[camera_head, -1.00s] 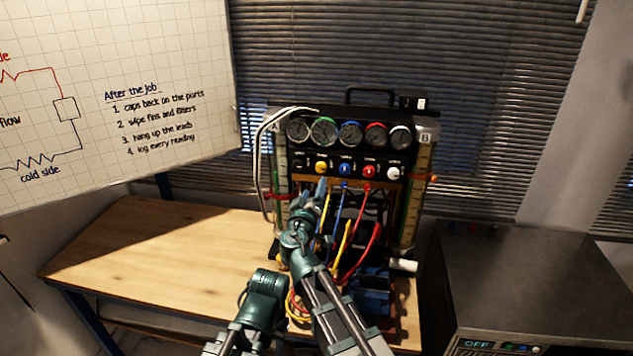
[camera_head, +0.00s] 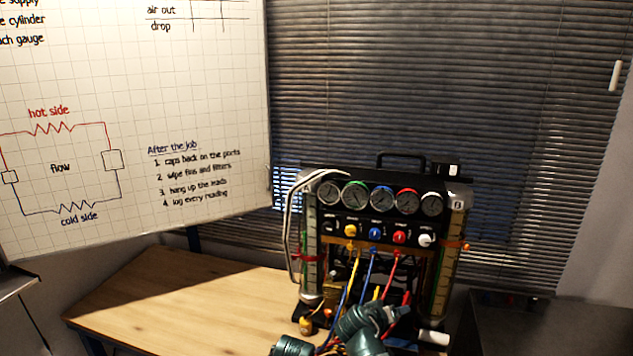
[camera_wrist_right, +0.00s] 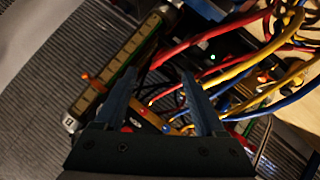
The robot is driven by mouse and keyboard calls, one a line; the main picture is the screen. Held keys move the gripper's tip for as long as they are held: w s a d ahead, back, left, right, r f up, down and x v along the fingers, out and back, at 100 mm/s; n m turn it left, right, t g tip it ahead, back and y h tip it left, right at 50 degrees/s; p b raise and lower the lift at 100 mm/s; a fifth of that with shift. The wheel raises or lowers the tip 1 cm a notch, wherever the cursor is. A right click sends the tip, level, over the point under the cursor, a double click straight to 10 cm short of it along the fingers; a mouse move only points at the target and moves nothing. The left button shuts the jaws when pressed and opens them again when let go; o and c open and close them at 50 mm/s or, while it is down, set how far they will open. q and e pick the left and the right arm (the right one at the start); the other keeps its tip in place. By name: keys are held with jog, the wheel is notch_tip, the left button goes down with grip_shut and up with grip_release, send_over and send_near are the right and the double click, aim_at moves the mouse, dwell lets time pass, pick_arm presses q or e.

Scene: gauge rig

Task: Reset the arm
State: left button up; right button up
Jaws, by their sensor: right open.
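My right gripper (camera_wrist_right: 159,74) is open in the right wrist view, with two dark blue fingers apart and nothing gripped between them. Red hoses pass behind the fingers. Teal joints of my arm show at the bottom of the head view, in front of the lower part of the gauge rig (camera_head: 378,180). The gripper's fingers cannot be made out there. The rig carries a row of several dials with coloured knobs below. In the right wrist view its yellowish side scale (camera_wrist_right: 118,62) lies left of the fingers. My left gripper is not in view.
Yellow, blue and red hoses (camera_head: 368,270) hang at the rig's front, close to my arm. A wooden table (camera_head: 180,305) has clear room at left. A whiteboard (camera_head: 200,120) stands at left, blinds (camera_head: 400,80) behind, and a dark box (camera_head: 515,320) at right.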

jog(key=s+a+f+g+y, duration=0.2)
jog(key=s+f+g+y, duration=0.65)
jog(key=s, duration=0.65)
pick_arm(q)
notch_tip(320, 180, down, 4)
jog(key=b, duration=0.3)
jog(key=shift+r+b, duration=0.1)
jog(key=shift+b, duration=0.3)
pick_arm(e)
jog(key=s+a+f+n+h, duration=0.1)
jog(key=s+a+f, duration=0.1)
jog(key=a, duration=0.4)
jog(key=s+a+f+n+h, duration=0.1)
jog(key=s+a+f+n, duration=0.1)
jog(key=s+a, duration=0.3)
jog(key=shift+a+f+n, duration=0.3)
jog(key=shift+a+f, duration=0.45)
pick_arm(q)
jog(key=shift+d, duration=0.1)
pick_arm(e)
jog(key=shift+w+d+g+h, duration=0.1)
jog(key=shift+g+h, duration=0.15)
